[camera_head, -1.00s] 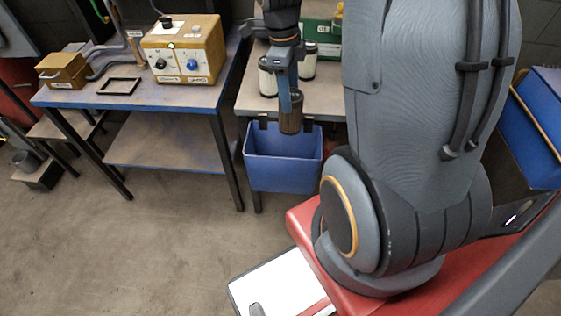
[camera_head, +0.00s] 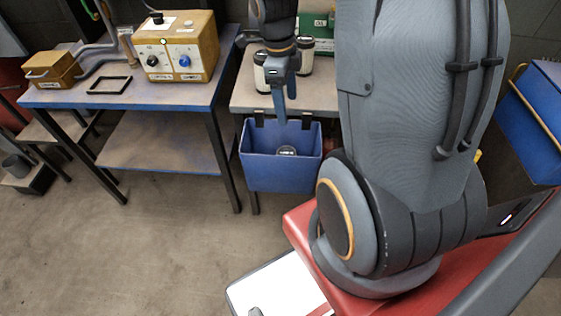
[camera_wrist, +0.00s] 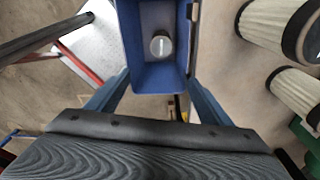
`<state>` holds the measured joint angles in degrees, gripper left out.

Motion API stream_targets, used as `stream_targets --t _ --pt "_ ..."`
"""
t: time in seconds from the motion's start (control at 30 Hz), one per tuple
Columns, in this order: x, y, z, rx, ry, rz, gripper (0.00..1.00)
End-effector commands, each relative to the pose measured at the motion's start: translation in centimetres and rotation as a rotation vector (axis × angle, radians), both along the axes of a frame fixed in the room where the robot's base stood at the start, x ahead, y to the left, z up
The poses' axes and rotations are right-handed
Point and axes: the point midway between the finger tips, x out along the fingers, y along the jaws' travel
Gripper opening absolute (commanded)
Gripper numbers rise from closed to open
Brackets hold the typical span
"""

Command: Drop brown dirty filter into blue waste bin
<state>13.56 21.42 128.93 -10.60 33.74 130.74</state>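The blue waste bin (camera_head: 268,172) hangs at the front of the right-hand table; the wrist view looks down into it (camera_wrist: 158,76). The dirty filter (camera_head: 287,151) is inside the bin, with its round end showing. In the wrist view the filter (camera_wrist: 161,44) lies on the bin floor, apart from the fingers. My gripper (camera_head: 281,120) is above the bin. In the wrist view my gripper (camera_wrist: 158,82) has its two blue fingers spread wide with nothing between them.
Two white filters with dark caps, one of them here (camera_head: 262,73), stand on the right-hand table (camera_head: 243,98) behind my gripper. A yellow control box (camera_head: 181,47) and a black frame (camera_head: 109,85) sit on the left table (camera_head: 60,98). The floor at left front is clear.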

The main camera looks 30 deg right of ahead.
Motion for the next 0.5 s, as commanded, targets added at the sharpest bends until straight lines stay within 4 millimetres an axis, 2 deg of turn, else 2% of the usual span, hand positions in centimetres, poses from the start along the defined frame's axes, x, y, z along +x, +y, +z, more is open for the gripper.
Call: stream_targets --t 0.17,0.27,0.5 --pt "0.0 0.0 0.1 0.000 0.000 0.000 0.73" --pt "0.1 0.1 0.8 -0.001 -0.002 -0.001 0.73" --pt "0.5 0.3 4.3 -0.001 -0.004 0.000 0.73"
